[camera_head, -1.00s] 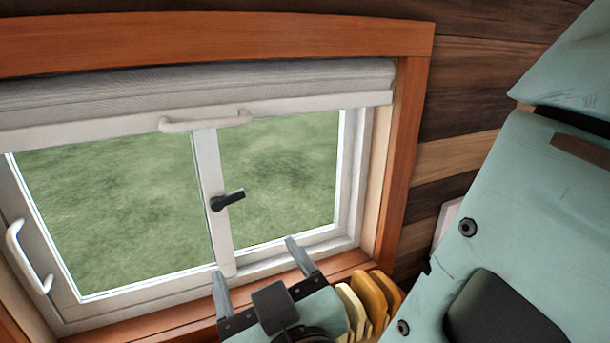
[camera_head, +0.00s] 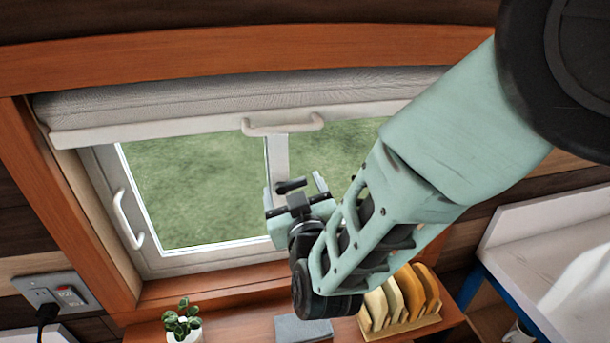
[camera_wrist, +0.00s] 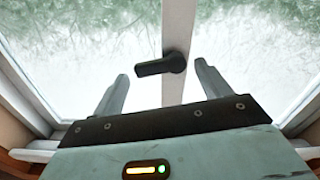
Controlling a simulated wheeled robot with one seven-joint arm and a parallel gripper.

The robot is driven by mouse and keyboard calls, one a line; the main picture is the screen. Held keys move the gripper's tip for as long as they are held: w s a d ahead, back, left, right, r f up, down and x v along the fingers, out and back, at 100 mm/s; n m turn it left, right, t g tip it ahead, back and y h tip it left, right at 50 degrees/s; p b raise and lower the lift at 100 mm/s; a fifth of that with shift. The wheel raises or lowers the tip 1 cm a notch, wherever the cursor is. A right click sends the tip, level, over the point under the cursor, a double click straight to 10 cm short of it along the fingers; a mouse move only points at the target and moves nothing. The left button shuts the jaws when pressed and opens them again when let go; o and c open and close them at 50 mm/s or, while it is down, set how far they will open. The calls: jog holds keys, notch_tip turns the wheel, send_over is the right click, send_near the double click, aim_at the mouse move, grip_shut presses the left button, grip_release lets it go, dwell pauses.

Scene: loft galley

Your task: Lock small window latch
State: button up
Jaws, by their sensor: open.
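The small window latch is a black lever (camera_head: 291,186) on the white centre post of the window (camera_head: 154,262). In the wrist view the latch (camera_wrist: 160,66) lies nearly level, its round hub on the post and its handle pointing left. My gripper (camera_head: 294,189) is in front of the post. In the wrist view my gripper (camera_wrist: 162,84) is open, with one finger to the left of the latch handle and the other to the right of the hub. The fingers appear apart from the latch; the exact depth gap is hard to tell.
A rolled grey blind (camera_head: 200,108) with a white handle (camera_head: 283,124) hangs above. A white handle (camera_head: 128,219) is on the left frame. Below are a potted plant (camera_head: 182,322), a grey block (camera_head: 302,328) and a rack of boards (camera_head: 405,300). A white-topped counter (camera_head: 540,255) stands right.

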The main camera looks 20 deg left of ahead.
jog(key=shift+w+a, duration=0.1)
jog(key=shift+w, duration=0.05)
jog(key=shift+c, duration=0.3)
jog(key=c, duration=0.9)
jog(key=shift+o, duration=0.2)
jog(key=f+m+b, duration=0.1)
jog(key=b, duration=0.3)
jog(key=shift+w, duration=0.1)
jog(key=shift+r+m+b, duration=0.2)
jog(key=shift+m+b, duration=0.7)
jog(key=shift+b, duration=0.25)
jog(key=o, duration=0.9)
